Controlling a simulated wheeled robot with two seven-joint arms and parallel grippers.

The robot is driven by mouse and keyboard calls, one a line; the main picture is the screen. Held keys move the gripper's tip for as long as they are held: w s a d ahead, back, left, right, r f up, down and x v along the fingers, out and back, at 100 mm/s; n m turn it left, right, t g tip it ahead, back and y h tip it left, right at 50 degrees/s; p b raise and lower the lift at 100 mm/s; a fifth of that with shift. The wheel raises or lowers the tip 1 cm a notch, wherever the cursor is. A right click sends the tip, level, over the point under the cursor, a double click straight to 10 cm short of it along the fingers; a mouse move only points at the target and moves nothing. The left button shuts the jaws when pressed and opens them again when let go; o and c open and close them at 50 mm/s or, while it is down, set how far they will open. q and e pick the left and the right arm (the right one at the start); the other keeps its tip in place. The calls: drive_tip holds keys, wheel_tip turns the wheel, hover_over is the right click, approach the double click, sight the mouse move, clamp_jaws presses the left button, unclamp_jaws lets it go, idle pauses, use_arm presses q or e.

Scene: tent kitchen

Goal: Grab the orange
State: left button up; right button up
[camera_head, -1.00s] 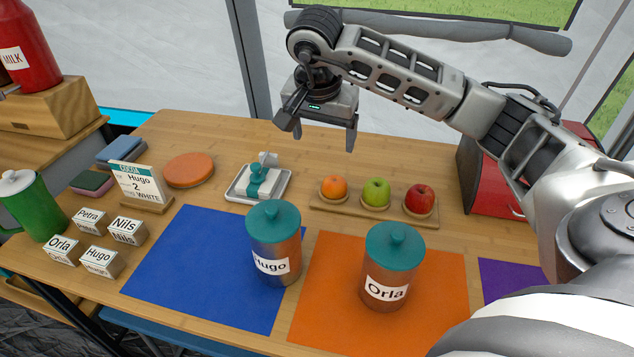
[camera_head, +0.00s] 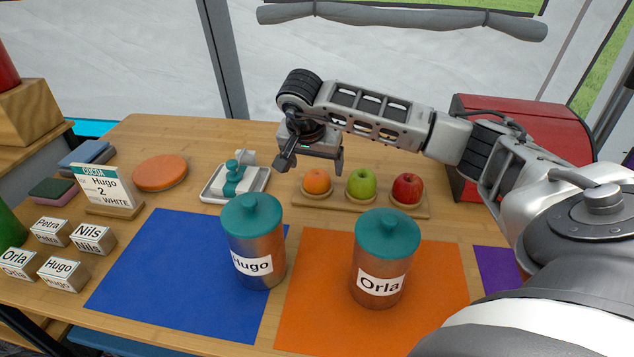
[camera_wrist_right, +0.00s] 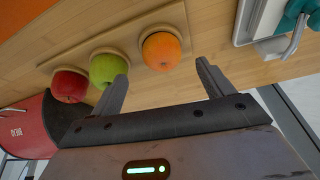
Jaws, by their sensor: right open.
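The orange (camera_head: 317,181) sits in the left hollow of a wooden fruit board (camera_head: 346,207). My right gripper (camera_head: 314,165) hangs just above and behind the orange in the head view, pointing down. No contact with the orange is visible. My left gripper is not in view.
A green apple (camera_head: 361,184) and a red apple (camera_head: 407,189) sit beside the orange. A metal tray (camera_head: 207,196) with a teal-handled item stands left. Two lidded canisters, Hugo (camera_head: 252,240) and Orla (camera_head: 384,257), stand in front. A red box (camera_head: 525,125) is behind right.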

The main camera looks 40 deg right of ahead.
sight(317, 174)
drive_tip(key=x, duration=0.5)
drive_tip(key=shift+w, duration=0.25)
drive_tip(key=c, duration=1.1)
